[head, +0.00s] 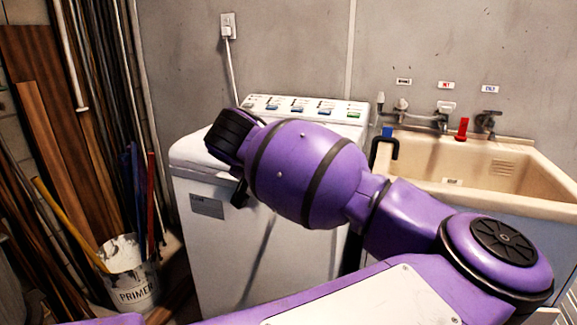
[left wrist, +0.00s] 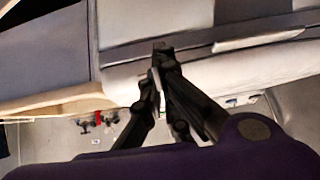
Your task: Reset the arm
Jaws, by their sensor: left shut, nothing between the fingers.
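My left arm (head: 310,175) is purple with dark bands. It bends at an elbow on the right of the head view and reaches back left in front of the washing machine. Its black wrist end (head: 232,135) is near the machine's left top edge. The left gripper is mostly hidden behind the arm there; a small dark part shows below the wrist. In the left wrist view, the black left gripper (left wrist: 162,52) is shut and empty, its fingertips together. My right gripper is in neither view.
The white washing machine (head: 205,240) stands close behind the arm. A beige sink (head: 440,185) with several taps is at the right. A primer bucket (head: 135,290) and leaning boards (head: 50,130) crowd the left. The grey wall (head: 290,50) closes the back.

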